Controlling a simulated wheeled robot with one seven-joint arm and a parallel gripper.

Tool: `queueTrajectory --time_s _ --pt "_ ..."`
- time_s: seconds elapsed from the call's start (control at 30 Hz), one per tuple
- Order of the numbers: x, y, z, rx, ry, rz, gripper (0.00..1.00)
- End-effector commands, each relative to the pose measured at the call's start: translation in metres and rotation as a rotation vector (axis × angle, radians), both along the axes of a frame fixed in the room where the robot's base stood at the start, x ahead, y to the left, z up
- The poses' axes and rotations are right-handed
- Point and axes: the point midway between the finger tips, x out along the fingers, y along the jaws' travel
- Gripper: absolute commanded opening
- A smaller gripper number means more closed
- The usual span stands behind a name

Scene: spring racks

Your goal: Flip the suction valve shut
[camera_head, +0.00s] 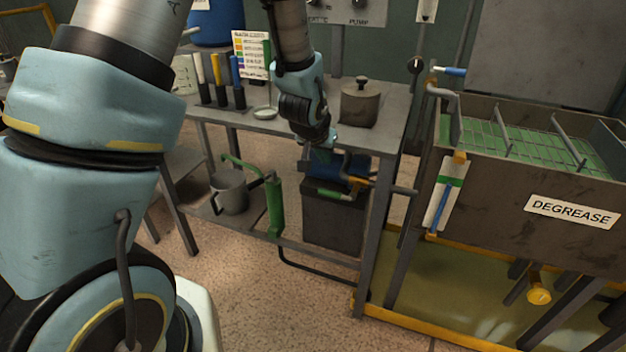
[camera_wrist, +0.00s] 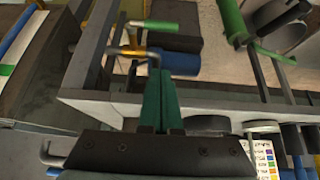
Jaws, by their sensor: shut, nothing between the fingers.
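The valve on the pipe below the bench has a brass body (camera_head: 357,181) and a blue handle (camera_head: 350,166). In the wrist view the blue handle (camera_wrist: 177,64) lies roughly crosswise, joined by a grey bent lever to the brass body (camera_wrist: 128,51). My gripper (camera_head: 322,153) is below the bench's front edge, just above and left of the brass body. In the wrist view its green fingers (camera_wrist: 160,74) are shut together and empty, their tips overlapping the handle's left end. I cannot tell whether they touch it. Part of the handle is hidden in the head view.
A dark box (camera_head: 335,220) and a green hand pump (camera_head: 275,205) stand below the bench (camera_head: 395,115). A grey bucket (camera_head: 230,192) is left of the pump. The degrease tank (camera_head: 480,195) stands right. A lidded pot (camera_head: 360,105) sits on the bench.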

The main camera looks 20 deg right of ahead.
Motion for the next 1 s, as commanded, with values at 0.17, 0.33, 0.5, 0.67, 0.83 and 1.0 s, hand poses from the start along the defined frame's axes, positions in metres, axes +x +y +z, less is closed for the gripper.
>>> queueTrajectory --time_s 0.17,0.33,0.5,0.67,0.83,1.0 --pt "0.000 0.000 0.000 0.000 0.000 0.001 0.00" --pt "0.001 0.000 -0.001 0.001 0.001 0.001 0.00" --pt "0.008 -0.006 -0.014 0.002 0.001 0.001 0.00" --pt "0.018 -0.015 -0.035 0.003 0.003 0.002 0.00" --pt "0.030 -0.026 -0.060 0.002 0.002 0.001 0.00" --pt "0.041 -0.037 -0.084 0.003 0.003 0.001 0.00"
